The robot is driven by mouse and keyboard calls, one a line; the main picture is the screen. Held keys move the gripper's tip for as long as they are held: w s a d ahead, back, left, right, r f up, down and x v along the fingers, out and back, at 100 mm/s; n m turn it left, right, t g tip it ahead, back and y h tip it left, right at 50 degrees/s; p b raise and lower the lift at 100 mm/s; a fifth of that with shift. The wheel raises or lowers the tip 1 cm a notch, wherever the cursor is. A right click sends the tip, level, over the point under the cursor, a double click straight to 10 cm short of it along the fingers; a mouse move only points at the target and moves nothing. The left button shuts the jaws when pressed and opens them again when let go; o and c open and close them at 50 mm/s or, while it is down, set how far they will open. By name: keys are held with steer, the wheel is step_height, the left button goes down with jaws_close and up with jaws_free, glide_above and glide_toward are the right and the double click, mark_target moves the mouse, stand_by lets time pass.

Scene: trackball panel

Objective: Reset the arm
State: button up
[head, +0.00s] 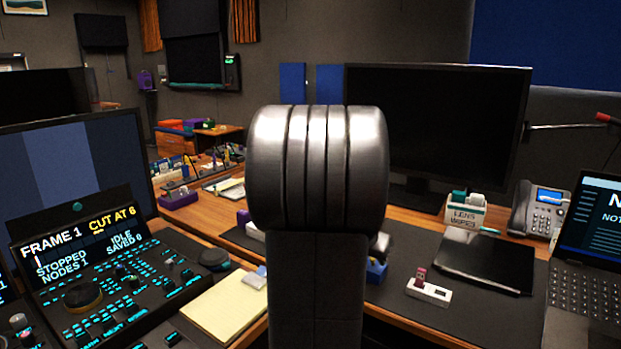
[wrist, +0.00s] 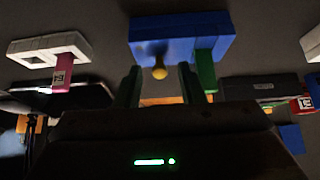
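My arm stands upright in the middle of the head view and hides most of my gripper there. In the wrist view my gripper (wrist: 158,84) has its two dark fingers spread apart with nothing held between them. Beyond the fingertips is a blue block (wrist: 180,34) with a yellow knob (wrist: 160,72) on it and a green stick (wrist: 205,70) at its right. The knob appears between the fingers; I cannot tell how far away it is. The blue block (head: 376,271) also shows partly behind my arm in the head view.
A control panel (head: 120,285) with a lit display and a yellow notepad (head: 225,308) are left of my arm. A white holder with a maroon stick (head: 421,277), a black tablet (head: 484,262), a phone (head: 540,210) and a laptop (head: 590,270) are to the right. A monitor (head: 437,125) stands behind.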

steer(key=shift+w+d+r+g+y+p, duration=0.2)
steer(key=shift+g+y+p, duration=0.25)
steer(key=shift+p, duration=2.4)
steer(key=shift+w+d+r+g+y+p, duration=0.2)
steer(key=shift+g+p, duration=0.5)
steer(key=shift+p, duration=2.1)
steer(key=shift+w+d+r+g+y+p, duration=0.15)
steer(key=shift+g+y+p, duration=0.35)
steer(key=shift+p, duration=2.35)
steer(key=p, duration=0.2)
steer(key=g+y+p, duration=0.1)
steer(key=p, duration=0.2)
steer(key=shift+w+d+f, duration=0.1)
steer(key=shift+w+f, duration=0.05)
steer(key=shift+w, duration=0.2)
steer(key=shift+w+f+g+p, duration=0.1)
steer(key=shift+f+g+p, duration=0.1)
steer(key=shift+g+p, duration=0.4)
